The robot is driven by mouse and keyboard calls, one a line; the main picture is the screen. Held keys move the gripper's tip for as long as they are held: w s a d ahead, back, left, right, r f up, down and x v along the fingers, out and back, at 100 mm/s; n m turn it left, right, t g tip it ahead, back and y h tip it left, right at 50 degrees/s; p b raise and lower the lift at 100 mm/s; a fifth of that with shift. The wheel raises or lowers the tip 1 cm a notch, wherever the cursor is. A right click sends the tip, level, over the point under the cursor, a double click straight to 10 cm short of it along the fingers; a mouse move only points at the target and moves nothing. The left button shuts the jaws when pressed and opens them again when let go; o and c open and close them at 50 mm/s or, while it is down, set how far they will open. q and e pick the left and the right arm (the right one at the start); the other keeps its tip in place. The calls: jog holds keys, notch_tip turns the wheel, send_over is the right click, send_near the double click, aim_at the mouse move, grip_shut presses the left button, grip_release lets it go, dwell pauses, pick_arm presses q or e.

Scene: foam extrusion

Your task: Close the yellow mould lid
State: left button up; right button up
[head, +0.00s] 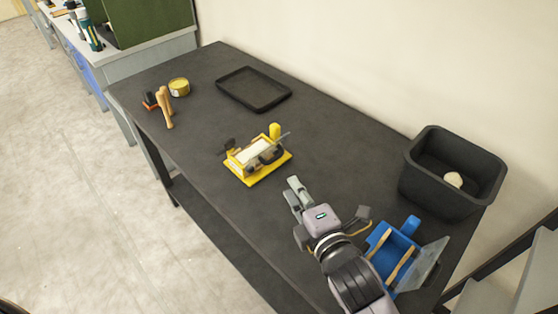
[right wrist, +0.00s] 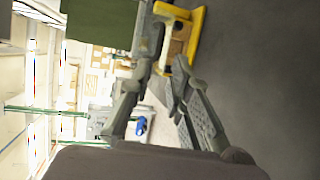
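The yellow mould (head: 274,175) sits in the middle of the dark table, with a pale filling (head: 254,150) in its cavity. A greyish, see-through lid (head: 277,143) stands tilted up on its right side; its exact angle is hard to tell. A yellow knob (head: 274,130) rises behind it. My right gripper (head: 296,191) is just right of and nearer than the mould, apart from it. In the right wrist view its fingers (right wrist: 168,62) are parted with nothing between them, and part of the yellow mould (right wrist: 196,38) shows beyond. My left gripper is out of view.
A blue mould (head: 383,257) with a raised clear lid (head: 428,262) lies beside my right arm. A black bin (head: 425,183) holding a pale lump (head: 453,179) stands at the right. An empty black tray (head: 235,99), a yellow tin (head: 179,87) and a wooden-handled tool (head: 165,105) lie farther back.

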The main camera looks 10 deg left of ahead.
jog(key=x, duration=1.1)
jog(key=shift+w, duration=0.1)
jog(key=shift+c, duration=0.2)
jog(key=shift+f, duration=0.1)
grip_shut()
